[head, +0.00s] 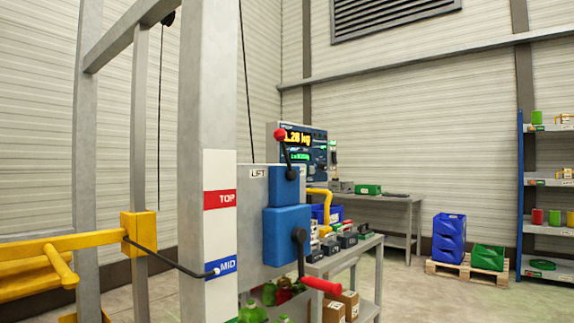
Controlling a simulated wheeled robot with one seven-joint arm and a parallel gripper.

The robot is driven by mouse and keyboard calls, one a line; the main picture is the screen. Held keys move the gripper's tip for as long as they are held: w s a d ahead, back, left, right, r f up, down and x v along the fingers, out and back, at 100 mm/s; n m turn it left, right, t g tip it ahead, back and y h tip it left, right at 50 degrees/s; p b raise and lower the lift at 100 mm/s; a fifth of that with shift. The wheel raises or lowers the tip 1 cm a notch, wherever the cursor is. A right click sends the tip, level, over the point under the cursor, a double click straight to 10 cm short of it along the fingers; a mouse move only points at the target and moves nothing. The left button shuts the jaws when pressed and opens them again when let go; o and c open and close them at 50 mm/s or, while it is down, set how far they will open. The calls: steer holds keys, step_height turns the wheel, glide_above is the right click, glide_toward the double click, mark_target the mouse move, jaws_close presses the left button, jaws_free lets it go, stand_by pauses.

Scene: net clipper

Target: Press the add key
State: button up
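A dark blue panel (320,141) with lit yellow and green readouts stands behind the lift post, near the middle of the head view. Its top readout ends in "kg". A few small marks or keys show at its right side, but they are too small to read, so I cannot tell which one is the add key. My gripper is not in view.
A grey lift post (206,70) with TOP and MID labels and a blue box (290,234) with a red-handled crank (320,286) stand in front. A yellow frame (60,252) is at left. Floor shows at right.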

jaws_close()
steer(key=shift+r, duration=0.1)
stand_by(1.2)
